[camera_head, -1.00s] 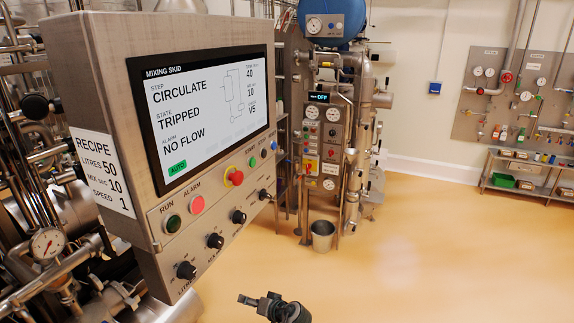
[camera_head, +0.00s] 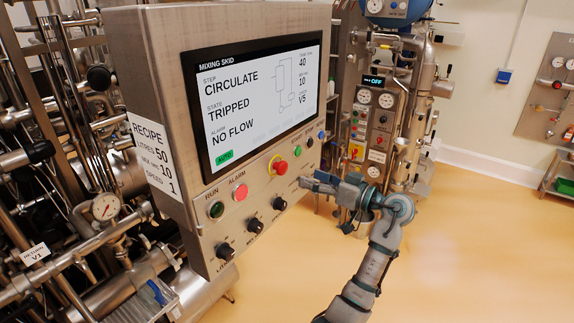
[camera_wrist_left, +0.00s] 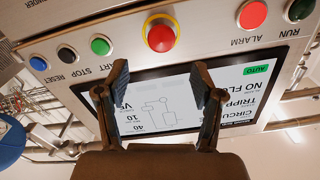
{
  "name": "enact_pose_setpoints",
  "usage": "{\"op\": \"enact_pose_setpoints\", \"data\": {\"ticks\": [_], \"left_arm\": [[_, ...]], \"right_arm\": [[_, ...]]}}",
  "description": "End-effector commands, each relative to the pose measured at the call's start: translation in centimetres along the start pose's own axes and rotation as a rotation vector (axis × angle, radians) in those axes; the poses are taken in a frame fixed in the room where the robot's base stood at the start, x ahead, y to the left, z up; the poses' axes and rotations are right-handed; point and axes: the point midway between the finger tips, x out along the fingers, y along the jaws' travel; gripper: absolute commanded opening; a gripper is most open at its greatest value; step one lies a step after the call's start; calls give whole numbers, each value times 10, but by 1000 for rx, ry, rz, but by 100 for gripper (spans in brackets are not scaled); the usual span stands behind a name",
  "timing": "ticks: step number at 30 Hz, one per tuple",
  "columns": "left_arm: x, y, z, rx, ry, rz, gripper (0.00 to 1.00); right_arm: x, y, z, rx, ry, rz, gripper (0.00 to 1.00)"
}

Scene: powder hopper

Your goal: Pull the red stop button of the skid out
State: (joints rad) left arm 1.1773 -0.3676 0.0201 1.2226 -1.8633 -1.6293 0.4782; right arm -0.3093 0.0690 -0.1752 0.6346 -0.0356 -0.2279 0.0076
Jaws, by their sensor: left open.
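The red stop button (camera_head: 281,168) is a red mushroom head on a yellow ring, on the sloped lower face of the mixing skid's control box (camera_head: 240,190). In the left wrist view the red stop button (camera_wrist_left: 161,36) sits at the top centre, beyond the fingertips. My left gripper (camera_head: 306,181) is just right of and below the button in the head view, apart from it. In the left wrist view my left gripper (camera_wrist_left: 160,80) is open and empty, its two fingers pointing toward the panel. My right gripper is not in view.
The panel also has a red alarm lamp (camera_head: 240,192), a green run lamp (camera_head: 216,210), a green start button (camera_head: 297,150) and black knobs (camera_head: 279,204). The screen (camera_head: 262,95) reads TRIPPED, NO FLOW. Open floor (camera_head: 450,250) lies to the right.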

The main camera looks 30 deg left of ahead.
Motion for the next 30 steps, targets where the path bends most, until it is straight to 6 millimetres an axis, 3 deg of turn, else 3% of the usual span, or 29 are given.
{"op": "enact_pose_setpoints", "data": {"ticks": [3, 12, 18, 26, 30], "left_arm": [[26, -1, -3, 1, 3, -3, 67], [73, 0, -5, 2, 10, -1, 67], [90, 0, -3, 2, 7, 1, 67], [95, 0, -1, 2, 3, 1, 67], [94, 0, -2, 2, 5, 1, 32]], "right_arm": [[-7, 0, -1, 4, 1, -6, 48], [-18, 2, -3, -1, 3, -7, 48], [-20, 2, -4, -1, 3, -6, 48], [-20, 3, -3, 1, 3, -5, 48], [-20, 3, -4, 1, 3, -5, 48]]}}
